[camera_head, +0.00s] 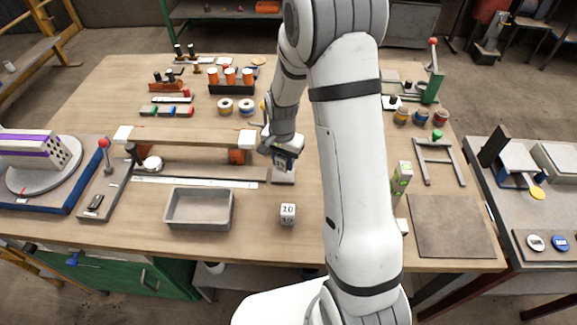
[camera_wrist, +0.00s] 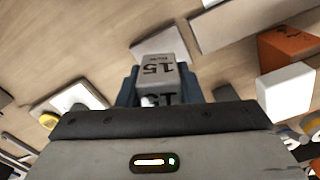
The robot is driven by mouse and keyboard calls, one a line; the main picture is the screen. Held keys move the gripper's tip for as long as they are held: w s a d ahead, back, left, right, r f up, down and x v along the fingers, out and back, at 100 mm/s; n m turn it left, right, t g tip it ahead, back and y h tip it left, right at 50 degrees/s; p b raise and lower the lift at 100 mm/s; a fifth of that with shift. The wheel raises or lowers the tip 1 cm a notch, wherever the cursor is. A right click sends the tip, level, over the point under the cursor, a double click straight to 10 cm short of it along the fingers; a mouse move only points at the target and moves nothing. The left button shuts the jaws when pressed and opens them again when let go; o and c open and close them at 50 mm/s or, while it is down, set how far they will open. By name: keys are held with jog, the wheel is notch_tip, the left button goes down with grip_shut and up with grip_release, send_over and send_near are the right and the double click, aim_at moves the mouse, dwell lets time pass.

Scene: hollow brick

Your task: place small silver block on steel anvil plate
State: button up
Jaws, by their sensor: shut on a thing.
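In the head view the block (camera_head: 281,164) shows just below my gripper. A small pale grey plate (camera_head: 285,177), which looks like the steel anvil plate, lies directly under the block. The plate (camera_wrist: 163,43) also shows behind the block in the wrist view. I cannot tell whether the block touches the plate.
A larger block marked 20 (camera_head: 288,214) stands in front of the plate. A grey tray (camera_head: 199,208) and a long steel rule (camera_head: 195,182) lie to the left. A wooden beam (camera_head: 185,136) with white end blocks is behind them. A green-and-white box (camera_head: 401,177) stands to the right.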

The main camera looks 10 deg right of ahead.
jog(key=shift+f, duration=1.75)
jog(key=shift+f, duration=0.15)
jog(key=o, duration=1.2)
jog(key=shift+c, duration=0.2)
notch_tip(320, 180, up, 12)
jog(key=shift+f, duration=0.1)
notch_tip(320, 180, up, 7)
jog(key=n, duration=0.2)
send_over(283, 168)
jog(key=s, duration=0.3)
jog(key=s+d+r+n+t, duration=0.1)
jog(key=s+r+n, duration=0.2)
jog(key=s, duration=0.5)
jog(key=s+d+r+n+t, duration=0.1)
jog(key=s+r+n+t, duration=0.1)
jog(key=s, duration=0.6)
notch_tip(283, 168, up, 2)
jog(key=shift+s+r+n, duration=0.1)
jog(key=shift+s+n, duration=0.15)
jog(key=shift+n, duration=0.25)
